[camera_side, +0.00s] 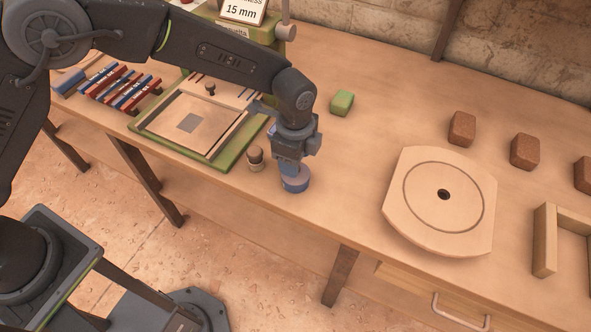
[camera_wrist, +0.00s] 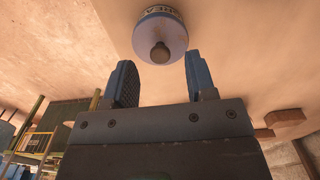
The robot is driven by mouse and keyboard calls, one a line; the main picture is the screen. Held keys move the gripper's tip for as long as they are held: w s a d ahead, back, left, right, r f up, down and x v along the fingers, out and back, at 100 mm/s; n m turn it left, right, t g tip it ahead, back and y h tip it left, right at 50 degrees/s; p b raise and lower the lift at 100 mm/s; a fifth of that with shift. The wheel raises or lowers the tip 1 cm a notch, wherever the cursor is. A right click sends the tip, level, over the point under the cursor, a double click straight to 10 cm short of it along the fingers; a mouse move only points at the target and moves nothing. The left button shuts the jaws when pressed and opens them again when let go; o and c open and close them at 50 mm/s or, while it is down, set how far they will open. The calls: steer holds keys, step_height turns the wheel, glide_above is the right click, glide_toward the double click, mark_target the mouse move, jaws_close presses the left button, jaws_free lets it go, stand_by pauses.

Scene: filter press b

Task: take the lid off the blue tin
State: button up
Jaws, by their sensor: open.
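The blue tin (camera_side: 295,184) stands upright near the front edge of the workbench. In the wrist view the blue tin (camera_wrist: 150,30) shows a pale band with partly readable lettering and a lid with a round brown knob (camera_wrist: 160,53). My gripper (camera_side: 289,170) points down right above the tin, and in the side view it hides the knob. In the wrist view my gripper (camera_wrist: 161,72) is open and empty between its fingers. The knob lies centred between the two fingers, just beyond their tips, and does not appear to touch them.
A small brown-topped item (camera_side: 255,158) stands just left of the tin. The green-framed press (camera_side: 216,160) is farther left. A green block (camera_side: 342,102) lies behind, and a round-grooved wooden board (camera_side: 468,205) lies right. The bench between tin and board is clear.

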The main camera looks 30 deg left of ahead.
steer(key=shift+f, duration=1.2)
jaws_close()
steer(key=shift+r, duration=0.1)
